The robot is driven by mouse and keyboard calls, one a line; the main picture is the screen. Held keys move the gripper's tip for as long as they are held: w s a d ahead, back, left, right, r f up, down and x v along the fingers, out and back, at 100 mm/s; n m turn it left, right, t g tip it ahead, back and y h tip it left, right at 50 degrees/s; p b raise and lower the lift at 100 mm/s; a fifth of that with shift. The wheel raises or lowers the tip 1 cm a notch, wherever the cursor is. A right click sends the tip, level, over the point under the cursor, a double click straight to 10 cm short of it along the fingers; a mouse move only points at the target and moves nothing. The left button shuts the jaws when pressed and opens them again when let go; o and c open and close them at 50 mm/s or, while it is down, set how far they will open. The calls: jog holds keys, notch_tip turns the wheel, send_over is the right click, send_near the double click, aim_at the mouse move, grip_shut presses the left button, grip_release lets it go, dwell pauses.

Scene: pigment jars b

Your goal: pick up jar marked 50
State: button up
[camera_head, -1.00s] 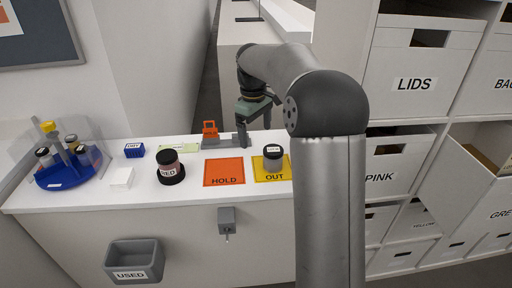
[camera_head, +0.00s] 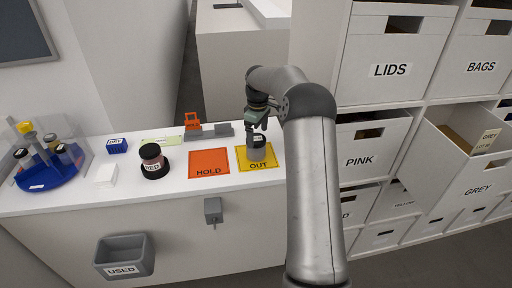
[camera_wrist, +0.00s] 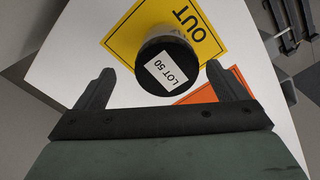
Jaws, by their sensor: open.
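The jar marked 50 (camera_wrist: 167,67) has a black lid with a white label reading LOT 50. It stands upright on the yellow OUT mat (camera_wrist: 208,38) in the wrist view. In the head view the jar (camera_head: 257,154) shows grey below my gripper, its top partly hidden. The yellow mat (camera_head: 243,164) is at the right of the counter. My gripper (camera_head: 257,128) points down over the jar. In the wrist view my gripper (camera_wrist: 158,88) is open, one finger on each side of the lid, and nothing is held.
The orange HOLD mat (camera_head: 209,162) lies bare left of the yellow one. An open GREY drawer (camera_head: 454,161) juts out at right.

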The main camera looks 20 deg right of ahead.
aim_at(256, 146)
jog(key=shift+s+a+f+p, duration=0.15)
jog(key=shift+f+p, duration=0.1)
jog(key=shift+f, duration=0.75)
jog(key=shift+w+a+f+p, duration=0.1)
jog(key=shift+f+p, duration=0.1)
jog(key=shift+f, duration=0.8)
jog(key=shift+s+a+f+p, duration=0.15)
jog(key=shift+f+p, duration=0.1)
jog(key=shift+f, duration=0.75)
jog(key=shift+w, duration=0.1)
jog(key=c, duration=1.1)
